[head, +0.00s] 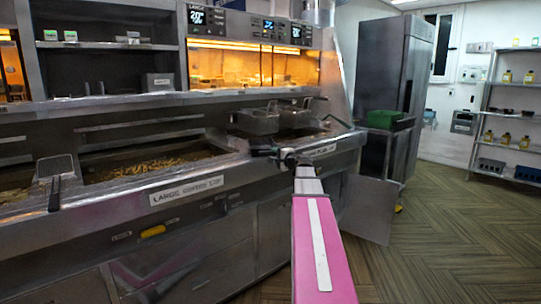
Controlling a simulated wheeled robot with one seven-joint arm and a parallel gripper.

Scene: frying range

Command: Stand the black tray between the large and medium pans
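A wide fryer pan (112,171) with golden fries lies in the steel counter at left, above a label (187,190) whose first word reads LARGE. Right of it, wire baskets (258,121) stand over another pan area; I cannot tell whether this is the medium pan. My pink arm reaches forward to the counter's front edge. My gripper (290,156) is small and dark there, between the large pan's right end and a second label (320,152). Its fingers are too small to show whether they are open or shut. I cannot make out the black tray clearly.
A basket with a dark handle (55,192) hangs at the far left. Shelves with bottles (505,110) stand at far right. The wooden floor (440,240) at right is clear.

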